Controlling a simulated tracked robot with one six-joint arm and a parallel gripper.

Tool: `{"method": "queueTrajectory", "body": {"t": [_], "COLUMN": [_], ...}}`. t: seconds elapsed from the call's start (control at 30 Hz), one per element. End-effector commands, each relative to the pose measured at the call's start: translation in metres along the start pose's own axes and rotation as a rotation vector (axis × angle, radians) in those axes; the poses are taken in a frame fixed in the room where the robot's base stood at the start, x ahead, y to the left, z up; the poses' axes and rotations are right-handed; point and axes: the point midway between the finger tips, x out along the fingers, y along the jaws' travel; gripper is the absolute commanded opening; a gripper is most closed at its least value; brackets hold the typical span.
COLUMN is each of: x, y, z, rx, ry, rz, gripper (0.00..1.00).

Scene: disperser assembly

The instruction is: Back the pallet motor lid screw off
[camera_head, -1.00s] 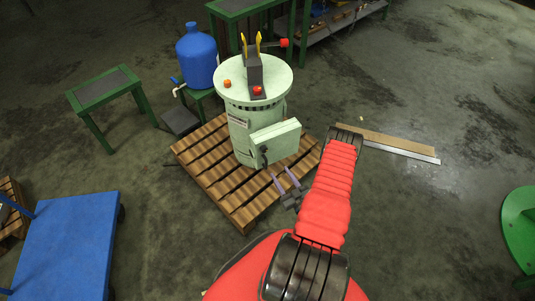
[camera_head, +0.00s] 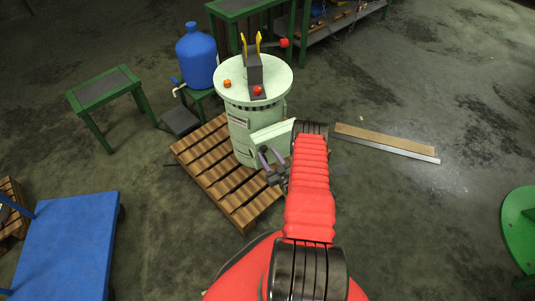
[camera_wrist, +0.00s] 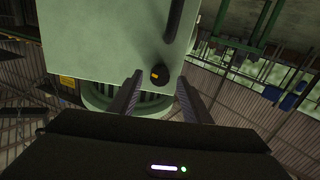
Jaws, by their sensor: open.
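The pallet motor (camera_head: 240,125) is a pale green upright cylinder on a wooden pallet. Its box-shaped lid housing (camera_head: 270,133) sticks out at the front and is partly hidden by my arm; its flat face fills the upper wrist view (camera_wrist: 100,35). My gripper (camera_head: 270,155) is open and empty in front of the housing. In the wrist view its fingertips (camera_wrist: 160,82) stand either side of the screw, apart from it; the depth gap is unclear.
The wooden pallet (camera_head: 205,172) lies under the motor. A blue barrel (camera_head: 197,58) and green table (camera_head: 103,82) stand behind left. A blue cart (camera_head: 70,250) is at front left. A plank (camera_head: 385,139) lies on the floor to the right, where the floor is otherwise mostly clear.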

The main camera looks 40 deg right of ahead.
Motion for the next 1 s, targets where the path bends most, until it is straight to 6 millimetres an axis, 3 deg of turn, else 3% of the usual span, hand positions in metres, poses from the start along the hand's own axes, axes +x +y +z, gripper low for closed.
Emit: {"method": "queueTrajectory", "body": {"t": [0.43,1.0], "x": [0.0107,0.0104], "y": [0.0001,0.0002], "z": [0.0,0.0], "rx": [0.001,0.001], "ry": [0.0,0.0], "rz": [0.001,0.001], "gripper": [0.44,0.04]}}
